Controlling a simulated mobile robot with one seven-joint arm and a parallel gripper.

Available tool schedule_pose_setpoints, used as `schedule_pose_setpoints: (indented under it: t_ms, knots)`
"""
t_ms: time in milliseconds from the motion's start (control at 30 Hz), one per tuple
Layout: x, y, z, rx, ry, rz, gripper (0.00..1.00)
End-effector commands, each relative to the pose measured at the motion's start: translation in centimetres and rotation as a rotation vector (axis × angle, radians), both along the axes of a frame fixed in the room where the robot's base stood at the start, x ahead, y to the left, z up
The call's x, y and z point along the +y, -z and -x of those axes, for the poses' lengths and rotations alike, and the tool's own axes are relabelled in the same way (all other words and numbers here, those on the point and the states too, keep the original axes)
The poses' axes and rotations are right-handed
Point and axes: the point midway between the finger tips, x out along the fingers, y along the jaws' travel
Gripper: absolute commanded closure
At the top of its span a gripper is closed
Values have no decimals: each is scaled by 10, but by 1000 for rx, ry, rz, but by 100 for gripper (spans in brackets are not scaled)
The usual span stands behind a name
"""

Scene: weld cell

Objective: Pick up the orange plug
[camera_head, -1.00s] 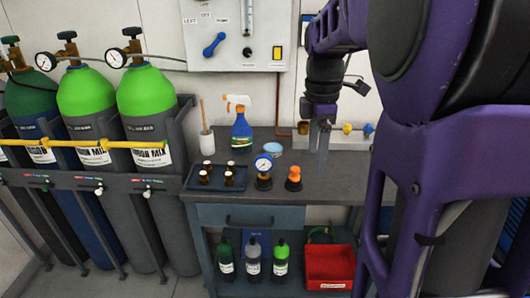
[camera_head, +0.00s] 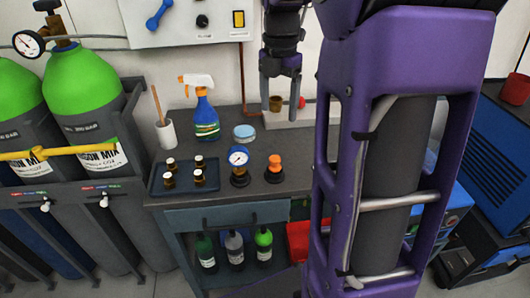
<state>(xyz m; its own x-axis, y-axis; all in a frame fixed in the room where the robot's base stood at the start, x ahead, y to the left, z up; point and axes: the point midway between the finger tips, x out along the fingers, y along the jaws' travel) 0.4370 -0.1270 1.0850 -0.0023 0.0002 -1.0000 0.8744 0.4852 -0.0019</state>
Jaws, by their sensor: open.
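The orange plug (camera_head: 274,162) stands upright in a dark round base on the grey bench top (camera_head: 222,163), near its front edge. My gripper (camera_head: 279,108) points down above the back of the bench. It is open and empty, with its two fingers apart. It is above and behind the plug, not touching it. My purple arm hides the right part of the bench.
A dark tray (camera_head: 184,190) with small brown bottles sits left of the gauge. A spray bottle (camera_head: 206,118), a white cup with a stick (camera_head: 166,133) and a light blue round tin (camera_head: 244,133) stand behind. Green gas cylinders (camera_head: 84,80) are strapped in a rack at the left.

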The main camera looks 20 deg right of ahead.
Motion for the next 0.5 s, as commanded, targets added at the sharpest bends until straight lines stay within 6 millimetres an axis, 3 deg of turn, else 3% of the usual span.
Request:
schedule_pose_setpoints:
  t_ms: [167, 500]
  knots:
    - [0, 6, 1, 1, 1, 0, 20]
    - [0, 75, 1, 4, 1, -1, 20]
